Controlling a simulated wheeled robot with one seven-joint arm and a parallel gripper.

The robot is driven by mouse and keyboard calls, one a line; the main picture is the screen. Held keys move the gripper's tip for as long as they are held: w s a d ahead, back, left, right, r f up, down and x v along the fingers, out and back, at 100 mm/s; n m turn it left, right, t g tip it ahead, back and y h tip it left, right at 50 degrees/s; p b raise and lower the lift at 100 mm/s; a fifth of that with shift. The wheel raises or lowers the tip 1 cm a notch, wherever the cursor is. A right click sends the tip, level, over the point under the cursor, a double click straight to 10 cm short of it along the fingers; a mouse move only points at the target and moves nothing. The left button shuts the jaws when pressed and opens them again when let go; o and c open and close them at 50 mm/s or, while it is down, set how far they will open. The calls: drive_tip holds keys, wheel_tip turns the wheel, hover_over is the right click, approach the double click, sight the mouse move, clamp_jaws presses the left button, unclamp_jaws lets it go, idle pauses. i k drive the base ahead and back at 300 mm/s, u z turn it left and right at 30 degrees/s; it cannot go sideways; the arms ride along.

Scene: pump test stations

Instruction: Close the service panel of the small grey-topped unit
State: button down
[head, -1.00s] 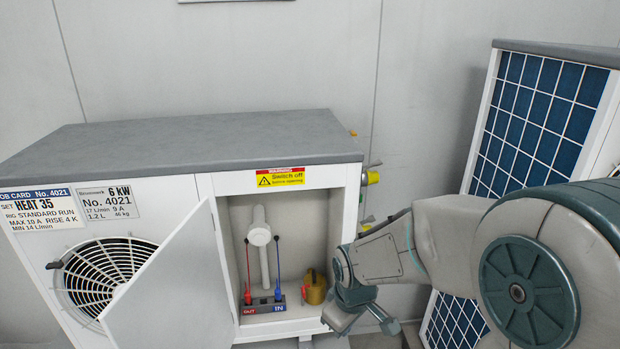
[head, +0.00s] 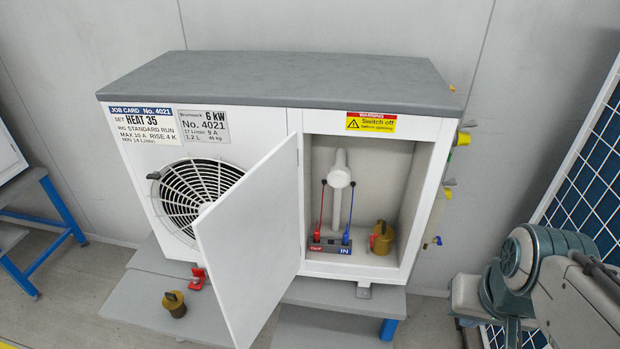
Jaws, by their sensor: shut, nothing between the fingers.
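The small grey-topped unit (head: 280,78) stands on a low grey stand. Its white service panel (head: 248,255) is hinged at the left edge of the opening and swung well out, so it stands open. It partly covers the fan grille (head: 190,190). The open compartment (head: 378,165) shows a white pipe (head: 337,195), red and blue levers on an OUT/IN block (head: 330,246), and a brass padlock-like piece (head: 381,238). My arm is at the lower right, clear of the panel; I cannot make out my gripper's fingers there.
A second brass piece (head: 174,304) and a red clip-like part (head: 196,279) lie on the stand (head: 145,310) left of the panel. Yellow-capped fittings (head: 462,138) stick out from the unit's right side. A blue-framed bench (head: 60,212) is at left, a blue-gridded panel (head: 590,190) at right.

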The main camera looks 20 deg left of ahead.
sight(248, 240)
drive_tip(key=z, duration=2.65)
drive_tip(key=k, duration=1.6)
drive_tip(key=u, duration=1.15)
drive_tip(key=k, duration=0.35)
drive_tip(key=u, duration=0.3)
